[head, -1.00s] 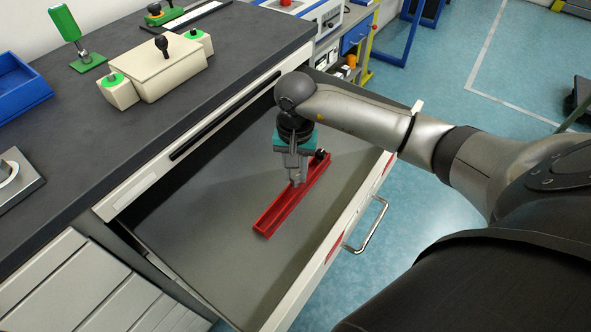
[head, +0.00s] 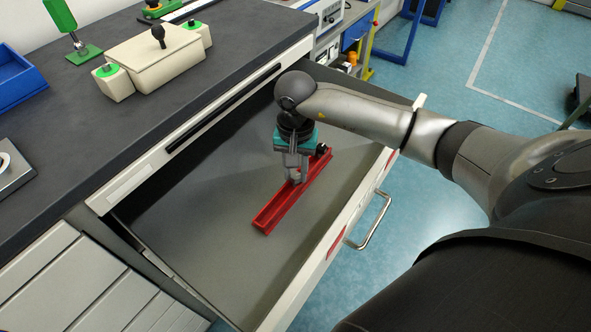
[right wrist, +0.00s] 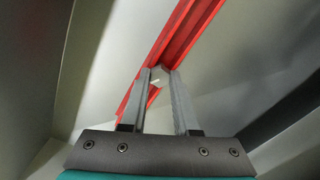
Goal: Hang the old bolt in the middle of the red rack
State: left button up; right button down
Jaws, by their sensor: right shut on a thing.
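The red rack (head: 271,218) is a long narrow channel lying in the open grey drawer in the head view. It also crosses the right wrist view (right wrist: 190,32). My right gripper (head: 295,179) points down over the rack's middle. Its fingers (right wrist: 159,76) are shut on a small pale piece, the old bolt (right wrist: 159,73), right at the fingertips. The bolt overlaps the rack in the picture; I cannot tell whether it touches it. The fingers hide most of the bolt in the head view. My left gripper is not in view.
The drawer (head: 215,240) has bare floor on both sides of the rack. A black knob (head: 322,149) is at the rack's far end. The drawer front has a handle (head: 372,222). The dark worktop (head: 120,125) carries a beige box (head: 155,60) and a blue bin (head: 18,80).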

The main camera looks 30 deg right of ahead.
jog(key=shift+f, duration=0.1)
jog(key=c, duration=0.6)
grip_release()
notch_tip(320, 180, up, 7)
jog(key=p, duration=0.4)
